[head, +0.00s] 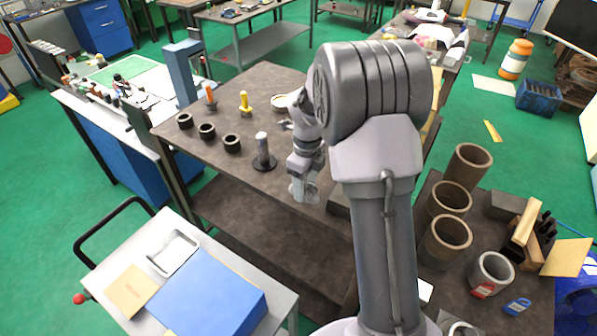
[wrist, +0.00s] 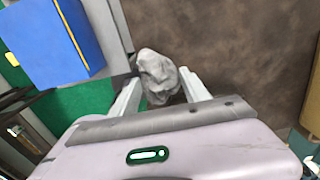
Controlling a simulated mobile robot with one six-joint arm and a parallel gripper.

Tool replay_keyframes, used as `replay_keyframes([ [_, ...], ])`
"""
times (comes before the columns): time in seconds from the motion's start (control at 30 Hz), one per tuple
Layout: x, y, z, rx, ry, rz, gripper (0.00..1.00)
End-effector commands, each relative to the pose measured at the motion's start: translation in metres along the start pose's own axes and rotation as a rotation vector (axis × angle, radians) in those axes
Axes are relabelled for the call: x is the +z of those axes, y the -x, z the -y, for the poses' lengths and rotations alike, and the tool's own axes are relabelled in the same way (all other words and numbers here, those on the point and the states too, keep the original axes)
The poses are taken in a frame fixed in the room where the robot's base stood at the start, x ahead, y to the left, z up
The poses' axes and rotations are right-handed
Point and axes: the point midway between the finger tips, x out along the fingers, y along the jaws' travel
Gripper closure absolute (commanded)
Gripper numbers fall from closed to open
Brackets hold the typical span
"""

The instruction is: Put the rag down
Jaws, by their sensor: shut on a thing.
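A crumpled grey rag (wrist: 157,76) is between the two fingers of my gripper (wrist: 162,95) in the wrist view. The fingers are shut on it. In the head view my gripper (head: 303,188) points down over the front edge of the brown workbench (head: 250,180), right of the black-based spindle. Most of the rag is hidden there by the gripper, and I cannot tell its exact gap to the bench top.
A spindle (head: 263,150) on a black base and several dark rings (head: 207,131) stand on the bench. A trolley (head: 180,225) with a blue box (head: 208,295) is at front left. Brown cylinders (head: 445,240) stand on the right bench. Bench top left of the spindle's front is bare.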

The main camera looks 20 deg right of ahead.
Motion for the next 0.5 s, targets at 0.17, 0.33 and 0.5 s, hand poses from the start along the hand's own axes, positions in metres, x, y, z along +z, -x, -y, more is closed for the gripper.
replay_keyframes([
  [0.17, 0.032, -0.003, 0.024, 0.0, 0.0, 0.0, 0.85],
  [0.33, 0.044, -0.008, 0.033, 0.001, 0.001, -0.001, 0.85],
  [0.5, 0.043, -0.04, 0.032, 0.002, 0.001, -0.001, 0.85],
])
